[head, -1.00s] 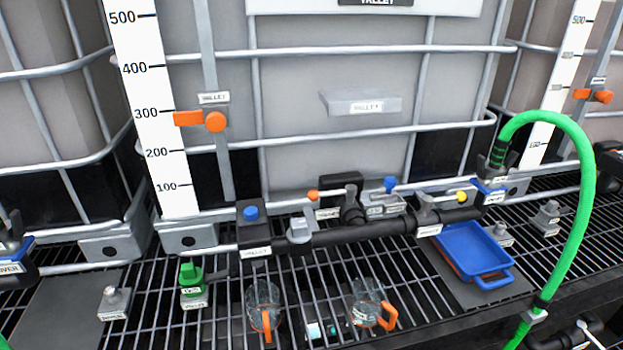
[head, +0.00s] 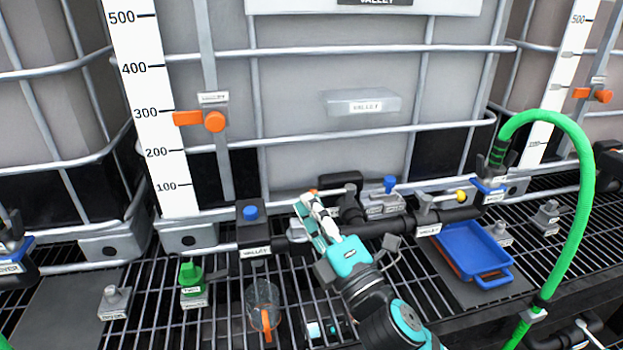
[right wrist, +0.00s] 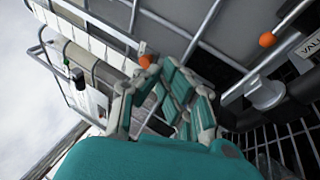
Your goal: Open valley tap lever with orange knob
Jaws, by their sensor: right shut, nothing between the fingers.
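The orange knob (head: 313,191) of the tap lever shows just past my right gripper's fingertips in the head view. My right gripper (head: 312,208) is shut and empty, over the grey tap on the black pipe, and hides most of the lever. In the right wrist view, the orange knob (right wrist: 267,40) and grey tap body (right wrist: 265,92) stand to the right of my shut fingers (right wrist: 160,75), with a visible gap. A second orange piece (right wrist: 145,61) shows behind the fingertips. My left gripper is not in view.
A yellow-knobbed tap (head: 461,196) and blue tray (head: 470,250) are on the right. A clear jug (head: 262,300) with an orange handle stands on the grating. A green hose (head: 580,200) arches at right. The caged tank (head: 330,70) stands behind.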

